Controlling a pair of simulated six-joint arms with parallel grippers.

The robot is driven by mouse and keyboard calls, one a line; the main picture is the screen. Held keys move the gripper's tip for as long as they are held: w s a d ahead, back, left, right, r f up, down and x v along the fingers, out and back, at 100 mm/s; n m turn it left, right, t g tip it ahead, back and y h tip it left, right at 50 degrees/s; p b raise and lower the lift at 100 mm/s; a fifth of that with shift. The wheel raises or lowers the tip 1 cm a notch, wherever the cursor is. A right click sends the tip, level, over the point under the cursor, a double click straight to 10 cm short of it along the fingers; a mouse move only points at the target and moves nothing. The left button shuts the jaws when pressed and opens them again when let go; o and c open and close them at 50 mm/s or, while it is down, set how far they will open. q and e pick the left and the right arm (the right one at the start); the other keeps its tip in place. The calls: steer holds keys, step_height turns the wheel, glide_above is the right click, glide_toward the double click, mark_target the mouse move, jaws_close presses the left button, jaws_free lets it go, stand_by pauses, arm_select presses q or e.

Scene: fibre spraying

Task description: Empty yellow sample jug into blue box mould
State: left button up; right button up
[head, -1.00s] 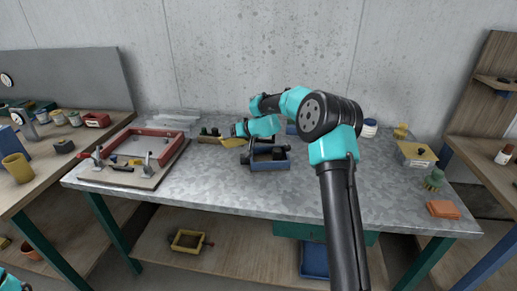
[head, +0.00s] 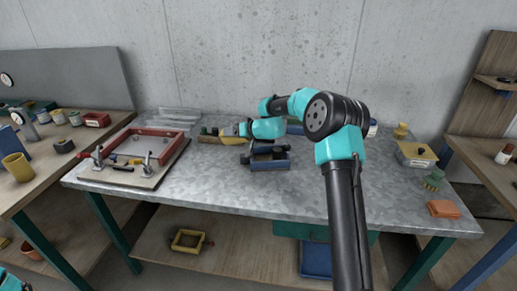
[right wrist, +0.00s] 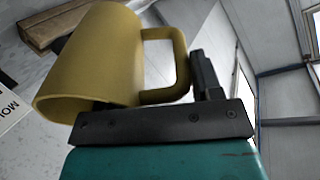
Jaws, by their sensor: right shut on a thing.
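The yellow sample jug (right wrist: 95,60) fills the upper left of the right wrist view, its open rim towards the lower left. My right gripper (right wrist: 200,80) is shut on it at the handle side. In the head view the jug (head: 230,135) shows small at the left end of my right gripper (head: 242,130), tilted. The jug's inside and any contents are hidden. My left gripper is not in view.
A red frame (head: 150,147) on a board with clamps lies at the table's left. The table's front middle is clear.

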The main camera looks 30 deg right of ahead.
steer(key=shift+s+d+r+t+y, duration=0.35)
steer(key=shift+r+t+y, duration=0.15)
steer(key=shift+t, duration=0.2)
stand_by(0.3)
steer(key=shift+s+d+r+t+y, duration=0.2)
steer(key=shift+s+d+t, duration=0.15)
steer(key=shift+s, duration=0.15)
steer(key=shift+s+d+r+t+y, duration=0.1)
steer(key=shift+s+d+t+y, duration=0.15)
steer(key=shift+s+d, duration=0.15)
stand_by(0.4)
steer(key=shift+s+d+r+t+y+p, duration=0.25)
steer(key=shift+s+d+t+y, duration=0.25)
steer(key=shift+t, duration=0.45)
steer(key=shift+s+d+r+t+y+p, duration=0.2)
steer(key=shift+s+d+t+y, duration=0.1)
steer(key=shift+s+t+y, duration=0.5)
stand_by(1.7)
steer(key=shift+w, duration=0.15)
steer(key=w+a+g+h, duration=0.1)
steer(key=g, duration=0.1)
steer(key=w+a+f+g+h, duration=0.1)
steer(key=h, duration=0.1)
steer(key=shift+w+a+f+g, duration=0.1)
steer(key=shift+w+g, duration=0.25)
